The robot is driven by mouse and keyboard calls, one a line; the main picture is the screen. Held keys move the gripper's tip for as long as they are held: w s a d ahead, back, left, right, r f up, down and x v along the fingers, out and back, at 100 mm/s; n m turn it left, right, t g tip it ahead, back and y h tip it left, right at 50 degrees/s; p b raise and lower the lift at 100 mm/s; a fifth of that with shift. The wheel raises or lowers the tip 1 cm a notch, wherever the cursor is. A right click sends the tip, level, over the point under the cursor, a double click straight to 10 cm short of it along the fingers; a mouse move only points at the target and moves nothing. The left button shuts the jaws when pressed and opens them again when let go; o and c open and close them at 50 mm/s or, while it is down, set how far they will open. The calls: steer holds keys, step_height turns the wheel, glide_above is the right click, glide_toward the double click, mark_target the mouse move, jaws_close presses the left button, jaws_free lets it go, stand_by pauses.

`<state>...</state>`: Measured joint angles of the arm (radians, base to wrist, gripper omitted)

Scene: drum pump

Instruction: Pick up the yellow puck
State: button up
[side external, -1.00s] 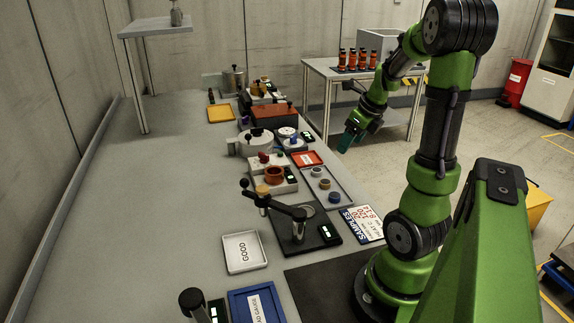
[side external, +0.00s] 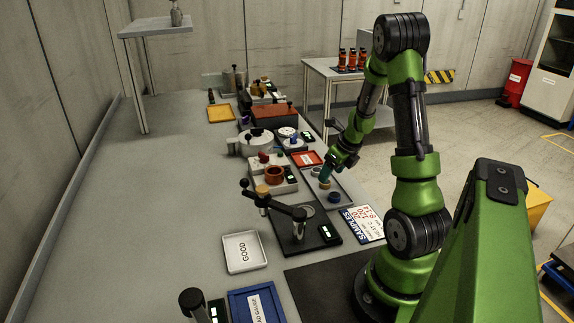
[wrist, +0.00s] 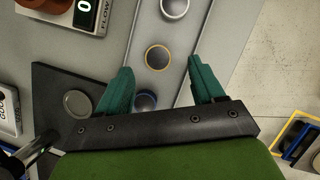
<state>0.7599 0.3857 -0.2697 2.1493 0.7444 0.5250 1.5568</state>
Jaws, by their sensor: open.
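The yellow puck (wrist: 157,57), a dark disc with a yellow-orange rim, lies on the grey tray (side external: 344,207). It also shows in the side external view (side external: 324,185), just under my fingertips. My gripper (wrist: 160,63) is open and empty, with its teal fingers pointing down over the tray. In the wrist view the yellow puck appears between the two fingertips; the height left above it is hard to tell. A blue-rimmed puck (wrist: 145,99) lies on one side of it and a silver-rimmed puck (wrist: 174,7) on the other.
A black fixture (side external: 294,243) with a lever arm stands close to the tray. A flow gauge with an orange ring (side external: 274,174) sits left of the tray, and a red tray (side external: 307,158) lies behind. A samples card (side external: 362,225) lies in front.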

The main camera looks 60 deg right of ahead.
mark_target(327, 183)
steer(key=shift+x, duration=1.9)
steer(key=shift+a, duration=0.2)
steer(key=c, duration=1.1)
